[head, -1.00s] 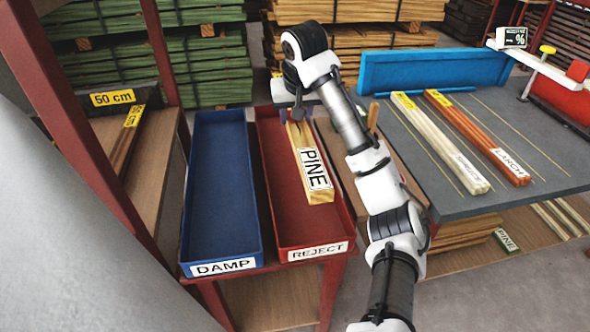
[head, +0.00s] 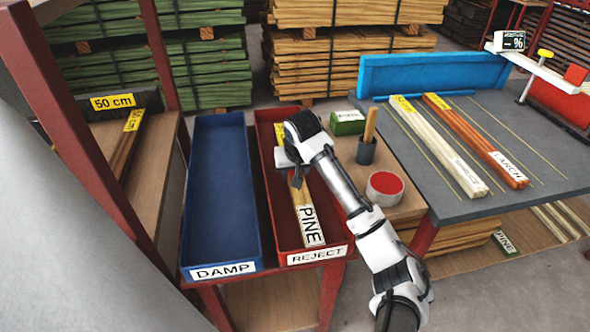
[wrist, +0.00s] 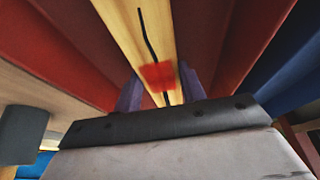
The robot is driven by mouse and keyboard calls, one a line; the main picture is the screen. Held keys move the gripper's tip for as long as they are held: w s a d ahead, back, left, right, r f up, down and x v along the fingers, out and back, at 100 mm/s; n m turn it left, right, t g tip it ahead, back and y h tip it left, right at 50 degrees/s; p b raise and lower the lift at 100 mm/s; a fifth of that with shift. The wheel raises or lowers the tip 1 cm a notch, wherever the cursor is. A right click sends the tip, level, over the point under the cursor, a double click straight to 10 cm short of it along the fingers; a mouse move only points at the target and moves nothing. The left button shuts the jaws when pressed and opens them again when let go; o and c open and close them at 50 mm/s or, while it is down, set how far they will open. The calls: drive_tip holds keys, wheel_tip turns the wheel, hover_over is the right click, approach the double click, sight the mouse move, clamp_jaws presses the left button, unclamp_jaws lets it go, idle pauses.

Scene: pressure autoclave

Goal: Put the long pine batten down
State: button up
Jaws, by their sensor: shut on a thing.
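The long pine batten (head: 303,205) is pale yellow wood with a white PINE label at its near end and a yellow tag at its far end. It lies lengthwise within the red REJECT tray (head: 342,232); I cannot tell whether it touches the floor of the tray. My gripper (head: 296,181) is shut on the batten around its middle, partly hidden by my wrist. In the wrist view the batten (wrist: 138,35) shows a dark crack-like line and a red mark, between the purple fingers of my gripper (wrist: 160,93).
The empty blue DAMP tray (head: 222,258) stands left of the red tray. The grey bench (head: 450,205) holds spruce battens (head: 440,148) and larch battens (head: 475,140).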

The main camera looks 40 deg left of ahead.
drive_tip(key=o, duration=1.2)
drive_tip(key=shift+f, duration=0.1)
